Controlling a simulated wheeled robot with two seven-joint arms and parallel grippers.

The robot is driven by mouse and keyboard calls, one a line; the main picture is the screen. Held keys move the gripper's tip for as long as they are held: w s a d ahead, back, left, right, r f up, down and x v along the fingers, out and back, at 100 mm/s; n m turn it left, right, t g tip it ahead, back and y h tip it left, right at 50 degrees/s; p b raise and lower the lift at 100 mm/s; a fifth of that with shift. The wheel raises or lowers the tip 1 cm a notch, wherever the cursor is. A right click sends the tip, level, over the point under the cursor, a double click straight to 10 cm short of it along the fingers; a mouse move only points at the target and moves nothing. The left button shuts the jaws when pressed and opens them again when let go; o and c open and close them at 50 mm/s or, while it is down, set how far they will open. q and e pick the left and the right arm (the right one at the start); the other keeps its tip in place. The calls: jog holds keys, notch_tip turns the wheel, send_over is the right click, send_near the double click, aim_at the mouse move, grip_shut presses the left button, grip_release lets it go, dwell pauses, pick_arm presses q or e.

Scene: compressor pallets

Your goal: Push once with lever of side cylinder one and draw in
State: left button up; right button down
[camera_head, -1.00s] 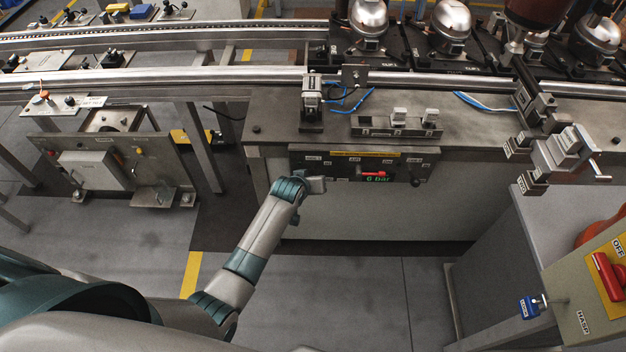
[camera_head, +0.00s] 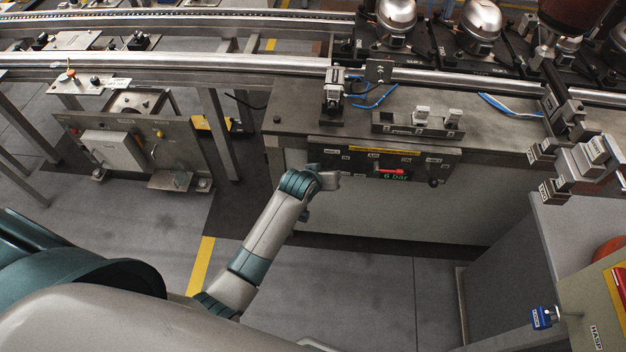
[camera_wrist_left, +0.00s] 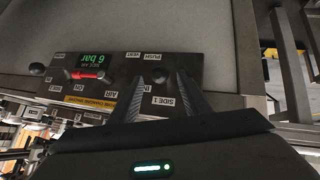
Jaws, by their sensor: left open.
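The control panel (camera_head: 350,168) sits on the front of the bench and also shows upside down in the left wrist view (camera_wrist_left: 110,84). My left gripper (camera_head: 332,181) is at the panel's left end in the head view. In the left wrist view, its open fingers (camera_wrist_left: 160,77) point at the panel, near the "SIDE 1" label (camera_wrist_left: 164,101). The dark round knob of the side 1 lever (camera_wrist_left: 159,75) shows between the fingertips; I cannot tell whether they touch it. In the head view my gripper hides this knob.
A red handle (camera_head: 391,171) sits mid-panel above a green "6 bar" readout (camera_head: 396,177). Another black knob (camera_head: 433,183) is at the panel's right end. Clamps and a small block rack (camera_head: 418,125) stand on the bench top. A grey cabinet (camera_head: 570,245) stands at the right.

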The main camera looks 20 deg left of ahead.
pick_arm(q)
jog(key=b+v, duration=0.1)
jog(key=v, duration=1.1)
jog(key=shift+s+r, duration=0.25)
jog(key=shift+r, duration=0.05)
jog(key=shift+f, duration=0.15)
jog(key=s+f+m+g+b, duration=0.1)
jog(key=s+f, duration=0.4)
jog(key=f, duration=0.7)
jog(key=s+f+m+g, duration=0.15)
jog(key=s+f, duration=0.35)
jog(key=f, duration=0.7)
jog(key=s+f+m+g+b, duration=0.15)
jog(key=s+f, duration=0.45)
jog(key=f, duration=0.6)
jog(key=s+a+f+g, duration=0.1)
jog(key=s+f, duration=0.4)
jog(key=s, duration=0.5)
jog(key=s+a+f+m+g, duration=0.1)
jog(key=s+a+f, duration=0.1)
jog(key=s+f, duration=0.4)
jog(key=s+a+f+g, duration=0.2)
jog(key=s+f, duration=0.4)
jog(key=s, duration=1)
jog(key=shift+a+m+y, duration=0.15)
jog(key=shift+m+y, duration=0.15)
jog(key=shift+m, duration=0.1)
